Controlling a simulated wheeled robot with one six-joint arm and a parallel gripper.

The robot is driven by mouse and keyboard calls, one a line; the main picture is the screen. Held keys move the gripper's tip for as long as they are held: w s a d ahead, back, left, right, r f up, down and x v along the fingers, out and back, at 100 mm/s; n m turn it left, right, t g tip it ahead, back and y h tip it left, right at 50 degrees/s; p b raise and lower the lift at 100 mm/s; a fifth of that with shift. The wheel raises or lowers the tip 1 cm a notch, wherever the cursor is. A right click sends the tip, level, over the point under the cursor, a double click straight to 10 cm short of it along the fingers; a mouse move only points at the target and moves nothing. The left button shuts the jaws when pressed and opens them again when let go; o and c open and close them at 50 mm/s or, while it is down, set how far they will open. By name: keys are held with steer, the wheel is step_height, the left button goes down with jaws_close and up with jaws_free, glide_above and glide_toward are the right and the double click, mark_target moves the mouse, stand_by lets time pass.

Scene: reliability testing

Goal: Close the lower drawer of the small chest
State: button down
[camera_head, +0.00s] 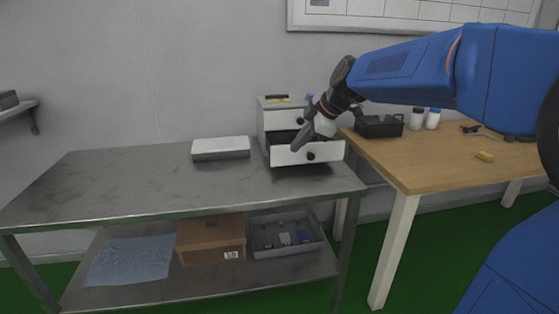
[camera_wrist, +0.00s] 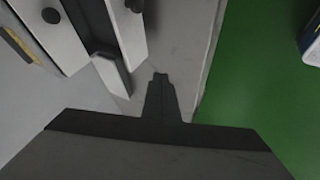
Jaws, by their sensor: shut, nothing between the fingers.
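The small white chest (camera_head: 276,118) stands at the back right of the metal table. Its upper drawer (camera_head: 284,121) is shut. Its lower drawer (camera_head: 326,153) is pulled out, with a dark knob on its white front. In the wrist view the lower drawer's front (camera_wrist: 126,32) is at the top, left of my fingertips, with a dark gap between it and the chest (camera_wrist: 48,38). My gripper (camera_head: 296,147) is shut and empty, pointing down near the drawer front and partly covering it. In the wrist view my gripper (camera_wrist: 160,77) appears over the tabletop, apart from the drawer front.
A white-topped box (camera_head: 220,149) lies left of the chest. A wooden table (camera_head: 445,165) to the right holds a black bin (camera_head: 379,127) and white bottles (camera_head: 424,119). The metal table (camera_head: 120,187) is clear at left. Its lower shelf holds a cardboard box (camera_head: 211,239) and grey tray (camera_head: 284,250).

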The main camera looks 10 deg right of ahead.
glide_toward(272, 164)
steer(key=s+f, duration=0.1)
steer(key=s+a+f, duration=0.1)
steer(key=f, duration=0.1)
steer(key=shift+s+a+f, duration=0.15)
steer(key=shift+s+a, duration=0.05)
steer(key=w, duration=0.3)
steer(key=shift+a+f, duration=0.1)
steer(key=shift+f, duration=0.1)
steer(key=shift+w, duration=0.7)
steer(key=w, duration=1.4)
steer(key=shift+w, duration=0.25)
steer(key=shift+w+r, duration=0.15)
steer(key=shift+w, duration=0.15)
steer(key=shift+r, duration=0.1)
